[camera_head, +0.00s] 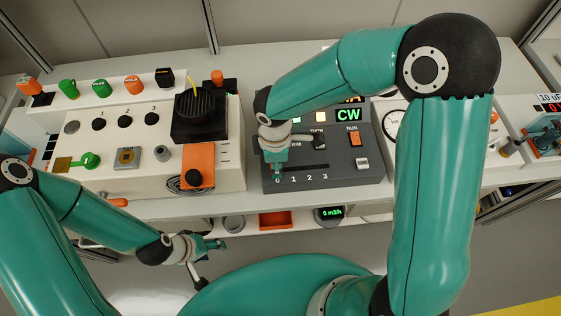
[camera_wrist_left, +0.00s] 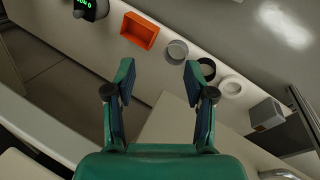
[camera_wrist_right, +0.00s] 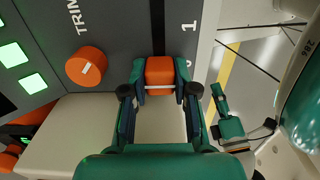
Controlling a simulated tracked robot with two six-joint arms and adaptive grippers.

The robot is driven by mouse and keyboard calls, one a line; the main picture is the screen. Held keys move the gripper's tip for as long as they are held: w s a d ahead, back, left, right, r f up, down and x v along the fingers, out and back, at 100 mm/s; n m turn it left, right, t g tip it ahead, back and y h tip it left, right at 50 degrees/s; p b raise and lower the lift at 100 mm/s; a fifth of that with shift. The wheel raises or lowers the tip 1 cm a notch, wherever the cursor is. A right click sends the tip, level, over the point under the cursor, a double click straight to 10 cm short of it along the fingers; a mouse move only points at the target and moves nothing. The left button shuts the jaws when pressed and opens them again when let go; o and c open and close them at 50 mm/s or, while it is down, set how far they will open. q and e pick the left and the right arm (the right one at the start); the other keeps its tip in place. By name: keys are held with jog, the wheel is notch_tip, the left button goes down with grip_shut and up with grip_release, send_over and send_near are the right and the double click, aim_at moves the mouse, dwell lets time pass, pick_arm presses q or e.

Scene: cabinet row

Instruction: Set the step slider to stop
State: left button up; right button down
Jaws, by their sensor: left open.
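The step slider has an orange knob (camera_wrist_right: 160,75) with a white line, at the end of a dark slot beside the 0 mark, with 1 further along the slot. My right gripper (camera_wrist_right: 160,82) has a finger on each side of the knob and appears shut on it. In the head view my right gripper (camera_head: 276,172) is over the 0 end of the scale on the dark grey panel (camera_head: 335,176) and hides the knob. My left gripper (camera_head: 215,243) is open and empty, low in front of the counter; its spread fingers show in the left wrist view (camera_wrist_left: 158,80).
An orange TRIM knob (camera_wrist_right: 86,66) and lit green buttons lie near the slider. The panel has a CW display (camera_head: 349,114) and an orange RUN switch (camera_head: 355,139). A beige box (camera_head: 215,178) stands left. Below are an orange tray (camera_head: 275,220) and round cups.

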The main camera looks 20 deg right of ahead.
jog(key=c, duration=0.9)
grip_release()
jog(key=shift+a+r, duration=0.1)
jog(key=shift+a, duration=0.15)
jog(key=shift+c, duration=0.2)
jog(key=shift+o, duration=0.3)
jog(key=shift+d, duration=0.1)
notch_tip(320, 180, up, 12)
jog(key=shift+s, duration=0.1)
